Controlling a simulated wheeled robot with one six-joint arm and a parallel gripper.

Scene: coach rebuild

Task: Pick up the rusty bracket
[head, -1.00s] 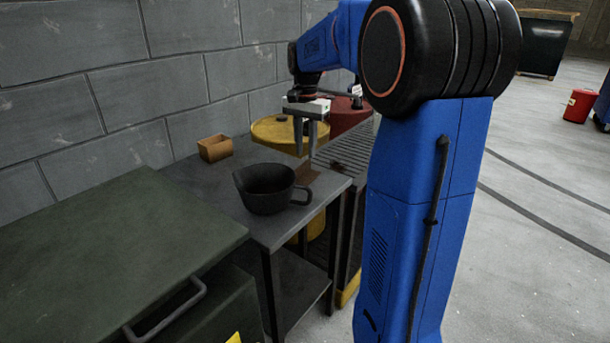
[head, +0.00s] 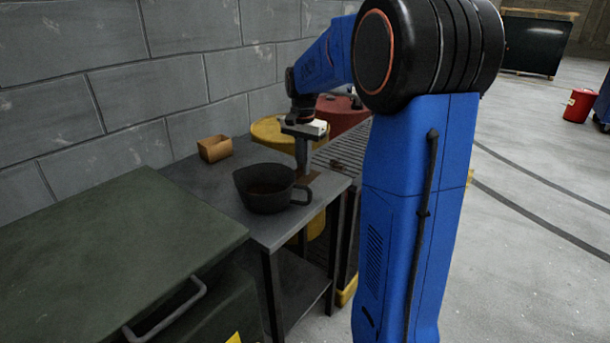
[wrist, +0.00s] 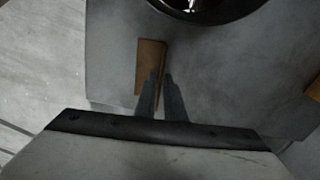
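The rusty bracket (wrist: 150,62) is a brown, narrow piece lying on the grey metal table, below the dark pot in the wrist view. In the head view a brown bit of it (head: 312,176) shows behind the pot's handle, partly hidden. My gripper (wrist: 161,78) points down at the bracket, its two dark fingers over the bracket's right side and lower end, close together with a narrow gap. In the head view my gripper (head: 302,170) is low over the table's far right part. Whether the fingers grip the bracket is not clear.
A dark pot (head: 262,192) with a handle stands on the table (head: 210,195) close to my gripper. A small tan box (head: 214,148) is near the wall. Yellow (head: 268,130) and red (head: 340,118) drums stand behind. A green chest (head: 110,240) is at left.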

